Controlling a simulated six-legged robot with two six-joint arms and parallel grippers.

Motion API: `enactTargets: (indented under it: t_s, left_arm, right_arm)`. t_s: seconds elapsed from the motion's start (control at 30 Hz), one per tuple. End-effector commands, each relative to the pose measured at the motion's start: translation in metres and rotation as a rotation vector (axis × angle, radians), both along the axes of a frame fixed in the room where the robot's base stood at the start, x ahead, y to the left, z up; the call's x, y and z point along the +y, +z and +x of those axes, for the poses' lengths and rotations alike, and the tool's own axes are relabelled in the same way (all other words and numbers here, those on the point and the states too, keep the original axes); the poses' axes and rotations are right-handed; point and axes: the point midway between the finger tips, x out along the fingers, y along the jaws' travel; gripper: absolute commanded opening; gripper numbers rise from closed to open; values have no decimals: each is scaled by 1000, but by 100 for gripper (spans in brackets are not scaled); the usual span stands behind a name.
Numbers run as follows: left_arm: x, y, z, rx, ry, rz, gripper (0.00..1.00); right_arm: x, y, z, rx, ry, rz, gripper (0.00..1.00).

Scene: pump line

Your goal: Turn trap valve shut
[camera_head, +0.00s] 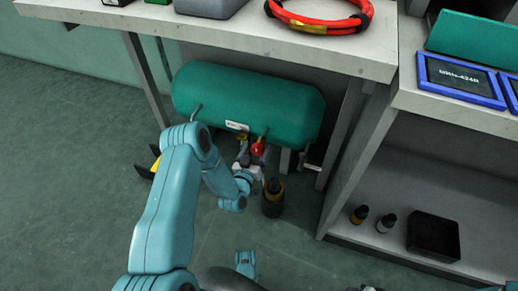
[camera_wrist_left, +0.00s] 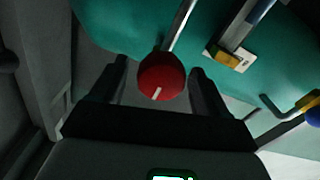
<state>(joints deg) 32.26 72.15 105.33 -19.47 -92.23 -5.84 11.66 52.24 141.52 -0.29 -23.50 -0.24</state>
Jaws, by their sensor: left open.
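A red round knob with a white mark, which looks like the trap valve (camera_head: 257,149), sits at the end of a thin stem below the green tank (camera_head: 250,100). In the left wrist view the red knob (camera_wrist_left: 162,82) lies between the two dark fingers of my left gripper (camera_wrist_left: 157,74), with a gap showing on both sides. The left gripper (camera_head: 250,166) is open at the knob, partly hidden by my wrist in the head view. The white mark points down and slightly left in the wrist view.
A dark bottle-like object (camera_head: 272,198) stands on the floor right of my gripper. The bench top (camera_head: 240,35) overhangs the tank. A shelf unit (camera_head: 400,180) stands at the right.

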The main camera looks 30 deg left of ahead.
Motion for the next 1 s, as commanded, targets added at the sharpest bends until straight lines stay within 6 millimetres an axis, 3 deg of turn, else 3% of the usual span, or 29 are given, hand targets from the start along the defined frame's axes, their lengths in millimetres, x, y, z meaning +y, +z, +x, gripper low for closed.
enactTargets:
  t_s: [0.2,0.5,0.57,0.67,0.7,1.0]
  left_arm:
    - [7,0,23,-2,0,1,75]
    - [8,0,25,0,0,0,75]
    - [8,0,25,0,0,1,59]
    - [8,0,25,0,0,0,26]
    - [8,0,25,1,0,0,22]
    - [8,0,25,8,-1,31,22]
  right_arm:
    - [-1,-10,7,-22,-3,-4,43]
    - [-1,-9,8,-25,-3,-5,43]
    - [-1,-9,8,-25,-3,-5,43]
    - [-1,-9,7,-25,-3,-5,43]
    - [-1,-9,7,-25,-4,-5,43]
    - [-1,-10,8,-25,-3,-5,43]
